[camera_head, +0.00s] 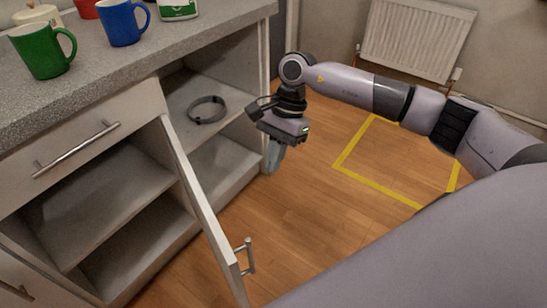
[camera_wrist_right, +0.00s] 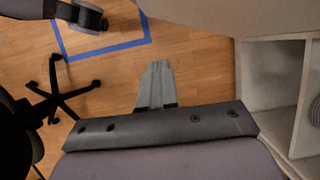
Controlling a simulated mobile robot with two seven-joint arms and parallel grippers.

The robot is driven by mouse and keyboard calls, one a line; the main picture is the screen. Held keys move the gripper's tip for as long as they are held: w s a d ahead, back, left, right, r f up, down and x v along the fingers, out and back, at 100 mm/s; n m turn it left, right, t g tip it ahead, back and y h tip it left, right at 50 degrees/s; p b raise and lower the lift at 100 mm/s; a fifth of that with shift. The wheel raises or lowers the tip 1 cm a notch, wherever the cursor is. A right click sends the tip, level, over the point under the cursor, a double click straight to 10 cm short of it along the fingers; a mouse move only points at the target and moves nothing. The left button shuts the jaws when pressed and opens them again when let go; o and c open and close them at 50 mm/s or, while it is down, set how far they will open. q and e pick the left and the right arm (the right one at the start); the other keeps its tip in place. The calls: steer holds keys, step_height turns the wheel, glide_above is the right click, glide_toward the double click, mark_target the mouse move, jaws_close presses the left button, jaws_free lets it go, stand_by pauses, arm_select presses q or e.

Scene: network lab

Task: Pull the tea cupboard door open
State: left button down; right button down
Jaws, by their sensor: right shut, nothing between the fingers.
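The tea cupboard door (camera_head: 203,212) stands swung out from the cupboard front in the head view, seen nearly edge-on. Its bar handle (camera_head: 248,256) is near the free end, on the right-hand face. Shelves show inside the cupboard (camera_head: 195,92) on both sides of the door. My right gripper (camera_head: 272,168) points down beside the cupboard's right end, apart from the door and handle. Its fingers are together and empty, as the right wrist view (camera_wrist_right: 158,68) also shows. My left gripper is not in view.
A black cable coil (camera_head: 206,110) lies on the upper shelf. A green mug (camera_head: 43,50) and blue mug (camera_head: 122,22) stand on the worktop (camera_head: 185,38). A radiator (camera_head: 415,38) is on the wall. A wheeled chair (camera_wrist_right: 62,92) shows in the wrist view. Floor right of the door is clear.

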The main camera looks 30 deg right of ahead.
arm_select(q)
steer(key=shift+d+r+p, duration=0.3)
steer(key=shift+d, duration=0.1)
arm_select(e)
steer(key=s+d+v, duration=0.1)
steer(key=v, duration=0.9)
steer(key=shift+d+r, duration=0.1)
